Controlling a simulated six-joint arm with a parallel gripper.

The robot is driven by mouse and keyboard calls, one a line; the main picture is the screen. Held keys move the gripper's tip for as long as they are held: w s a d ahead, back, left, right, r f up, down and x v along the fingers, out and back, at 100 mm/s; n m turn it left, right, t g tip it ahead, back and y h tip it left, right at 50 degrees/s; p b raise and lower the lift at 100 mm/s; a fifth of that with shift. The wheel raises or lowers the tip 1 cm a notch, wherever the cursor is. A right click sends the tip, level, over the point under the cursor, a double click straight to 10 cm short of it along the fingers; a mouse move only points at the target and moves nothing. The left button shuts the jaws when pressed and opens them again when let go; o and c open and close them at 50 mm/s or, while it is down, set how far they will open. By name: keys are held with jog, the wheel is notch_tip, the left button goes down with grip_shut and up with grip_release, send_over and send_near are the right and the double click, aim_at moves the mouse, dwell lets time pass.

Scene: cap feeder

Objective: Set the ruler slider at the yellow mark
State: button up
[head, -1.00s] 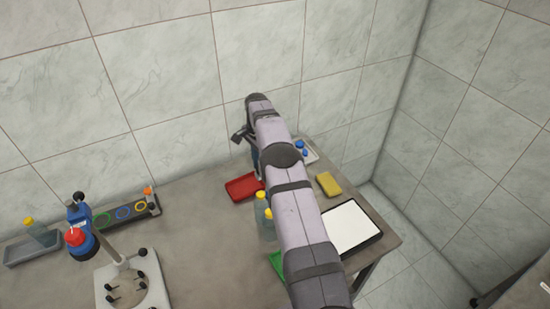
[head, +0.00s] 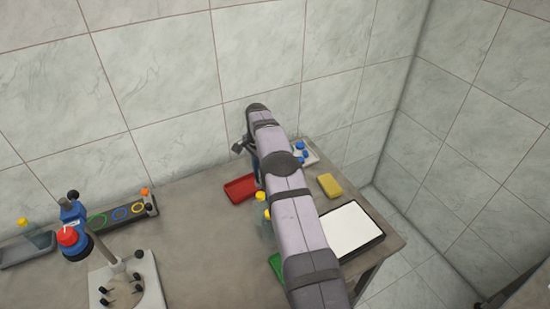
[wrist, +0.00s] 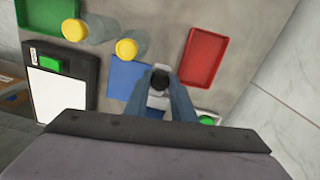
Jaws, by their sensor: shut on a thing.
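My gripper (wrist: 160,88) shows in the wrist view with its two blue-grey fingers closed around a small dark knob (wrist: 159,79). The knob has a pale grey part below it and looks like the slider's grip, but the fingers cover much of it. I cannot make out the ruler or its yellow mark in either view. A blue flat piece (wrist: 127,82) lies just left of the fingers in the wrist view.
A red tray (head: 241,189), yellow-capped bottles (head: 261,197), a yellow block (head: 330,185), a white-topped panel (head: 352,229) and a pale tray with blue caps (head: 304,154) surround the arm. A stand (head: 125,283) and a ringed strip (head: 123,211) are left. The table between is clear.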

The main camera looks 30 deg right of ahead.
jog(key=shift+f+b, duration=0.65)
jog(key=shift+f, duration=0.4)
jog(key=o, duration=0.8)
jog(key=shift+o, duration=0.2)
jog(key=shift+r, duration=0.2)
jog(key=shift+r+p, duration=2.35)
jog(key=shift+r, duration=1.55)
